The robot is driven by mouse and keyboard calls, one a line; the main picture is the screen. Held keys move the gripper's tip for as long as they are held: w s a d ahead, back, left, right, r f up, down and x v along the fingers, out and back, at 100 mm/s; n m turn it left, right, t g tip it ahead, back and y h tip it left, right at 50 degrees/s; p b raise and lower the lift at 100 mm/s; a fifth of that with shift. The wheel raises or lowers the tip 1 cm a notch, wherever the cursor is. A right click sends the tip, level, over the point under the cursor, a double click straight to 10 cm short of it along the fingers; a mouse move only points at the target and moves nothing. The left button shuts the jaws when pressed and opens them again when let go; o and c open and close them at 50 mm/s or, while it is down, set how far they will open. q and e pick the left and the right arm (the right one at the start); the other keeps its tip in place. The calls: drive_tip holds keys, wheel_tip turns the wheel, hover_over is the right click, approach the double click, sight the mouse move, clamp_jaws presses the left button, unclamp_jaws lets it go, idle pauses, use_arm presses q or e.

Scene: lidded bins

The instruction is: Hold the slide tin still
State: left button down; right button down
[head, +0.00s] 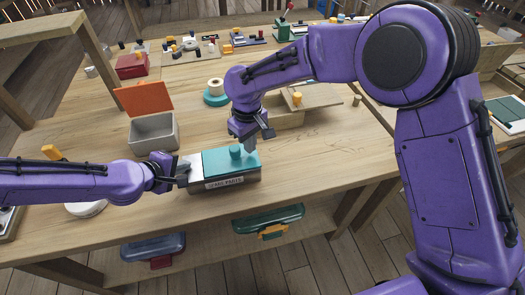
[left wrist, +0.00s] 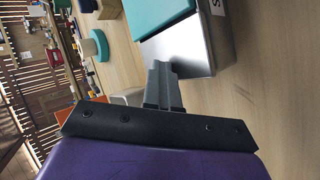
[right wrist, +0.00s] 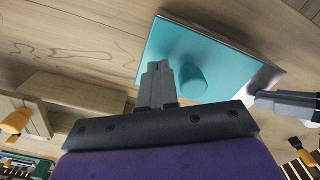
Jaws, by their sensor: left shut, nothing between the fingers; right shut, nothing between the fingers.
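The slide tin (head: 222,184) is a metal box with a teal sliding lid (head: 222,162), a teal knob (head: 235,151) and a label on its front. It sits near the table's front edge, with bare metal at its left end. My left gripper (head: 184,172) is shut and empty at the tin's left end; in the left wrist view its fingers (left wrist: 161,72) are against or very near the metal end wall (left wrist: 195,50). My right gripper (head: 249,140) is shut and empty, pointing down just behind the knob. In the right wrist view its fingers (right wrist: 157,70) are beside the knob (right wrist: 193,81); contact is unclear.
A grey bin with an open orange lid (head: 153,131) stands behind my left gripper. A wooden box (head: 306,97) and a teal ring with a roll (head: 216,93) are behind the tin. The table (head: 300,160) is clear right of the tin.

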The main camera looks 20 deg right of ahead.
use_arm(q)
drive_tip(key=shift+s+f, duration=0.2)
drive_tip(key=shift+f, duration=0.15)
use_arm(e)
wheel_tip(320, 180, up, 7)
use_arm(q)
drive_tip(key=shift+a, duration=0.1)
idle(0.3)
